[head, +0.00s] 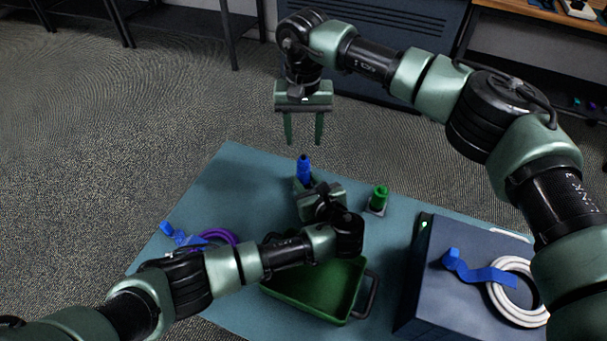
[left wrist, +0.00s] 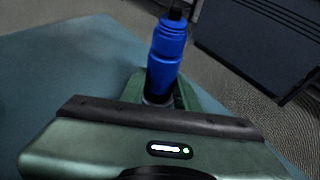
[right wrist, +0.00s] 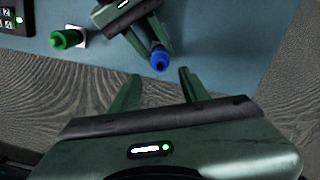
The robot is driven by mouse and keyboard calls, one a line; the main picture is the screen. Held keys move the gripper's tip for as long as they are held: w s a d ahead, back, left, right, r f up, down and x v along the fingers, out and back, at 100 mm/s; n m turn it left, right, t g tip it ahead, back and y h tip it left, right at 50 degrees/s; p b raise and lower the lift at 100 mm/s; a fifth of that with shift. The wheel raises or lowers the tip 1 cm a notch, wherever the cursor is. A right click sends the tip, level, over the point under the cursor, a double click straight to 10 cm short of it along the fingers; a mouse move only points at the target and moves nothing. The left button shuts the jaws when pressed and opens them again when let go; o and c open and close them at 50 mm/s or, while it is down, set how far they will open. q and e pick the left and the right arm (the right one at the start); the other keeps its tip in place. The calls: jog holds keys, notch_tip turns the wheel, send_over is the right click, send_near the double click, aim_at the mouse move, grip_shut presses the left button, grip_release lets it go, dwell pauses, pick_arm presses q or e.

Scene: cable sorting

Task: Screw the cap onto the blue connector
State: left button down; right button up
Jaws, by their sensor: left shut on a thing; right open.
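The blue connector (head: 304,171) stands upright on the teal table, with my left gripper (head: 305,185) shut around its lower part. In the left wrist view the blue connector (left wrist: 166,55) rises between the fingers and has a dark tip at its top. The right wrist view shows the blue connector (right wrist: 160,58) end-on, with a dark centre. My right gripper (head: 303,141) is open and empty, pointing down above the connector and apart from it. I cannot tell a separate cap from the connector's blue top.
A green connector (head: 379,196) stands on a small pale base to the right. A green crate (head: 312,302) lies in front. A dark box (head: 415,290) carries a white cable coil (head: 497,292) with a blue strap. A purple cable (head: 222,235) lies left.

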aim_at(303, 156)
jog(key=shift+f, duration=4)
